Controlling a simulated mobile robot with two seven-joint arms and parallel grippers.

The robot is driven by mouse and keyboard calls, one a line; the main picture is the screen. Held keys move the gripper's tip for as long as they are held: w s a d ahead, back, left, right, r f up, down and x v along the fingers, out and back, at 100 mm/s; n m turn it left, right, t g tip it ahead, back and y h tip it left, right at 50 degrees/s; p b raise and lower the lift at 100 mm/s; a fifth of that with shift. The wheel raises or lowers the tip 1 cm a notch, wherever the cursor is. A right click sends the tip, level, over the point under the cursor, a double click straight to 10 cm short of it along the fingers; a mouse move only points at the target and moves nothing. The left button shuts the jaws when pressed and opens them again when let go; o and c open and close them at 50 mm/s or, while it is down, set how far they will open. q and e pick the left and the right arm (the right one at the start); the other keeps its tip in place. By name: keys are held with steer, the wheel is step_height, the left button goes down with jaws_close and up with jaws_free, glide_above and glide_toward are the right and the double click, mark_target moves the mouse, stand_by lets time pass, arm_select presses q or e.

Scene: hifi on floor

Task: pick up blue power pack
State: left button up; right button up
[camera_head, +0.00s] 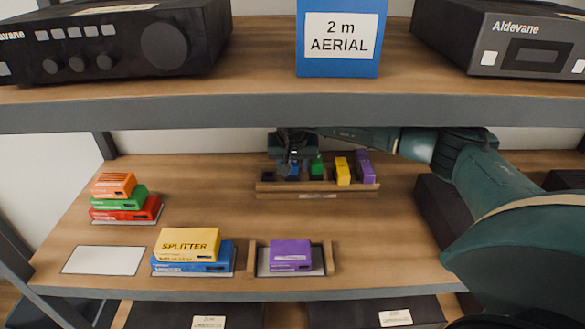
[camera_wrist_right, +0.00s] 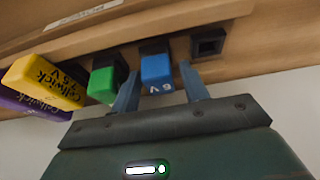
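The blue power pack (camera_wrist_right: 157,72) stands in a wooden rack (camera_head: 318,190) on the middle shelf, marked "V" on its end. It shows only partly in the head view (camera_head: 295,169), behind my right gripper. My right gripper (camera_wrist_right: 158,80) is open, with one finger on each side of the blue pack; a gap shows on the right side. The left finger is between the blue and green packs. My left gripper is not in view.
Beside it in the rack are a green pack (camera_wrist_right: 103,82), a yellow pack (camera_wrist_right: 42,82) and a purple pack (camera_head: 365,166). An empty socket (camera_wrist_right: 208,42) is on the other side. The upper shelf edge (camera_head: 200,112) is above my right arm.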

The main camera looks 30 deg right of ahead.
steer(key=c, duration=0.7)
steer(key=shift+c, duration=0.4)
steer(key=shift+r, duration=0.15)
